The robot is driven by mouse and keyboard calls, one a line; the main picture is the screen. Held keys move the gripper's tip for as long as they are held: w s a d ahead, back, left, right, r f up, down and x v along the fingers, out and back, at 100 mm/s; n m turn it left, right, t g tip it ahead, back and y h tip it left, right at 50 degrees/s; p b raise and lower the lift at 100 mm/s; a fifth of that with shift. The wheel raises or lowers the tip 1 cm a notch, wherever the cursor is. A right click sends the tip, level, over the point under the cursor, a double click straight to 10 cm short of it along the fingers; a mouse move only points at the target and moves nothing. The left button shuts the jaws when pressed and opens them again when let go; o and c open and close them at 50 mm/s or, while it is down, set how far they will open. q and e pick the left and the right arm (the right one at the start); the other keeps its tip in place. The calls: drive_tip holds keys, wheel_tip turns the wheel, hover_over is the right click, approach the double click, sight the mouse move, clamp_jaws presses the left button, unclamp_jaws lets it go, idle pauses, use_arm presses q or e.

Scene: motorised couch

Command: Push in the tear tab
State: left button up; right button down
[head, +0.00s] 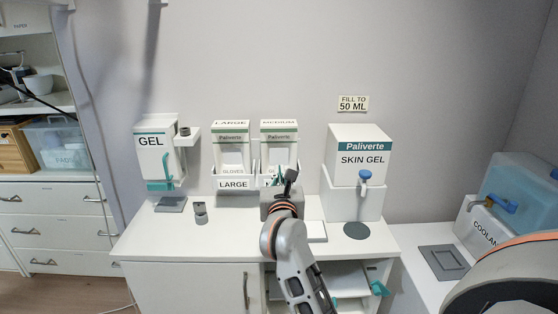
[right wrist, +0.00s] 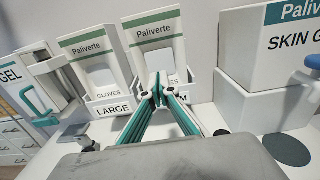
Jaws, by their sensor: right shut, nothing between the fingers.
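Two white-and-green Paliverte glove boxes stand side by side in white holders against the wall, the LARGE box (head: 231,138) on the left and the MEDIUM box (head: 279,138) on the right. Each has a pale panel on its front; the MEDIUM box's panel (right wrist: 156,61) shows in the right wrist view. I cannot tell whether this panel is the tear tab. My right gripper (head: 277,177) is shut and empty in front of the MEDIUM holder, its teal fingertips (right wrist: 158,89) together just below that panel. Whether they touch the box is unclear. My left gripper is out of view.
A GEL dispenser (head: 152,148) is to the left and a SKIN GEL dispenser (head: 359,152) to the right on the white counter (head: 150,236). A small grey object (head: 200,213) stands near the front. A COOLANT container (head: 480,226) is at far right.

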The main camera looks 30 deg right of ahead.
sight(279, 157)
drive_tip(key=x, duration=0.5)
drive_tip(key=shift+w+d+p, duration=0.15)
drive_tip(key=shift+w+p, duration=0.15)
drive_tip(key=shift+p, duration=0.1)
drive_tip(key=shift+w+d, duration=0.3)
drive_tip(key=shift+w, duration=0.1)
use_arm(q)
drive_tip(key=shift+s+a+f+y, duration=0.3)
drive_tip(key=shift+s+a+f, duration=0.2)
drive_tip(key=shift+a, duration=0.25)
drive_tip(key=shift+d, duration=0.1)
use_arm(e)
drive_tip(key=shift+w, duration=0.15)
